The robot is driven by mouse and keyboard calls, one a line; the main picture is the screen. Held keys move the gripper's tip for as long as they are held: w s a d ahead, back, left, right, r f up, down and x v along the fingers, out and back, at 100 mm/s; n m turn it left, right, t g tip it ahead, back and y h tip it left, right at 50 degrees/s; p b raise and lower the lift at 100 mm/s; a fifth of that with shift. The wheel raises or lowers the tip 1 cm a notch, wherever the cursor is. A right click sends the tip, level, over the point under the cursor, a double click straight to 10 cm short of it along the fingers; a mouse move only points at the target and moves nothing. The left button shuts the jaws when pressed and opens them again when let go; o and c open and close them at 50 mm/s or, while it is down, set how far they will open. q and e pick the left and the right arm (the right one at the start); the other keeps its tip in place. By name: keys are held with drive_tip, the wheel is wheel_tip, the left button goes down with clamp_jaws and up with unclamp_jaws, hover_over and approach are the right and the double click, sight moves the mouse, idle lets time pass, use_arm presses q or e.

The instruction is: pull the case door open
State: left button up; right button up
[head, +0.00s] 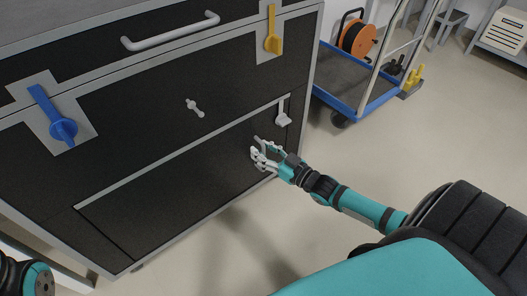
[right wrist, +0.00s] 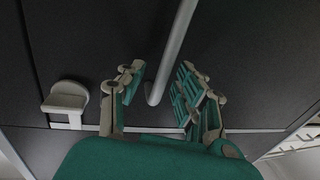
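The case is a black cabinet with grey edges. Its door (head: 165,205) is the black lower front panel with a grey strip along its top, and it looks closed. My right gripper (head: 258,152) is in front of the door's right part, fingers towards it. In the right wrist view the gripper (right wrist: 160,80) is open, with a light grey bar handle (right wrist: 174,50) between its fingers. The fingers look apart from the bar. In the head view my gripper mostly hides this handle. My left gripper is out of view; only a piece of my left arm shows at bottom left.
A grey latch (head: 284,113) is just above my right gripper and also shows in the wrist view (right wrist: 67,102). Blue (head: 62,128) and yellow (head: 273,42) latches and a small knob (head: 194,107) are higher. A blue cart (head: 350,85) stands right. Floor in front is clear.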

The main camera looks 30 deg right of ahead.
drive_tip(key=shift+c, duration=0.2)
clamp_jaws()
drive_tip(key=shift+s, duration=0.15)
